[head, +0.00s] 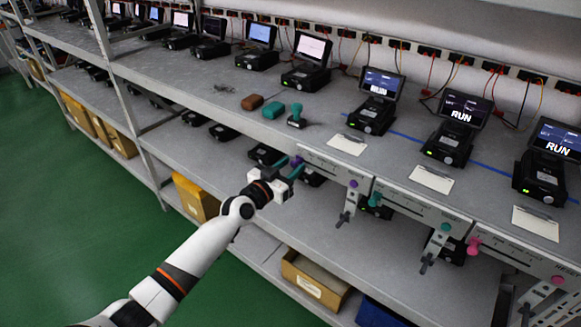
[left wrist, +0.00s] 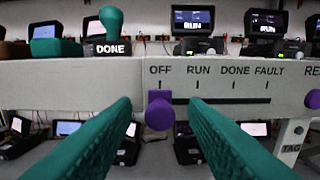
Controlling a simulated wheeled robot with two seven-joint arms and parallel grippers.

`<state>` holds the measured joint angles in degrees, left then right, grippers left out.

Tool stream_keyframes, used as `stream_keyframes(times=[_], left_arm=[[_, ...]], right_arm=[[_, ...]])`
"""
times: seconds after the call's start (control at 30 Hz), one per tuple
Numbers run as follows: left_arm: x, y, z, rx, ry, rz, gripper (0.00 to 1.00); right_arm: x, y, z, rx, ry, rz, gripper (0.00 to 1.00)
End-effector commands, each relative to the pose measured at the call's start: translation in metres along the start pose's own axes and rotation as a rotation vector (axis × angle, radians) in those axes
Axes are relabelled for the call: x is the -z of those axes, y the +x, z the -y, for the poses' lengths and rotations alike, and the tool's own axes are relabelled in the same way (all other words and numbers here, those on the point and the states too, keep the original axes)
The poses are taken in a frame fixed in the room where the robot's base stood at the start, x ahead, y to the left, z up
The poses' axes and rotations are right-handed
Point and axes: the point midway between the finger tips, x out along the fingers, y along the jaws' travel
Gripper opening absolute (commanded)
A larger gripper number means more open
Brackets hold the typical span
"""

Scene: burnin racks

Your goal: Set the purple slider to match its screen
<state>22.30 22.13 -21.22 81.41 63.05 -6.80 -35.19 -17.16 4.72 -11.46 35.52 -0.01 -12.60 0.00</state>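The purple slider (left wrist: 159,110) stands under OFF at the left end of its slot in the left wrist view. Its scale (left wrist: 215,72) reads OFF, RUN, DONE, FAULT. In the head view the slider (head: 297,161) is partly hidden by my gripper. The screen above that panel (head: 381,83) shows a small white word that looks like RUN; it is too small to read in the left wrist view (left wrist: 193,18). My left gripper (head: 295,169) is open, its green fingers (left wrist: 165,130) apart, with the slider between and beyond them. My right gripper is not in view.
A second purple knob (head: 353,184) sits at the panel's right end. Panels with teal (head: 376,198) and pink (head: 474,243) sliders continue rightward. A DONE stamp (head: 296,115) and two blocks stand on the shelf (head: 200,85) above. Yellow bins (head: 196,198) sit below.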

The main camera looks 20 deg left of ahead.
Motion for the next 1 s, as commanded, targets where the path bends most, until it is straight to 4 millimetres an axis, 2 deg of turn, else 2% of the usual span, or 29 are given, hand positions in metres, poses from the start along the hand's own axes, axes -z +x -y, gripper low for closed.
stream_keyframes(times=[0.33,0.6,0.8,1.0], left_arm=[[0.0,0.005,0.0,-0.001,0.0,0.0,0.4],[0.0,0.004,0.0,0.0,0.0,0.0,0.0],[-0.001,0.004,0.002,0.0,-0.001,-0.001,0.0],[-0.003,0.004,0.028,0.001,-0.004,-0.003,0.0]], right_arm=[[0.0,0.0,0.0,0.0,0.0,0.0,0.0],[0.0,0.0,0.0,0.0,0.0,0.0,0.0],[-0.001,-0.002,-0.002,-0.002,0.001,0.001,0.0],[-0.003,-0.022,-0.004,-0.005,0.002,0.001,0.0]])
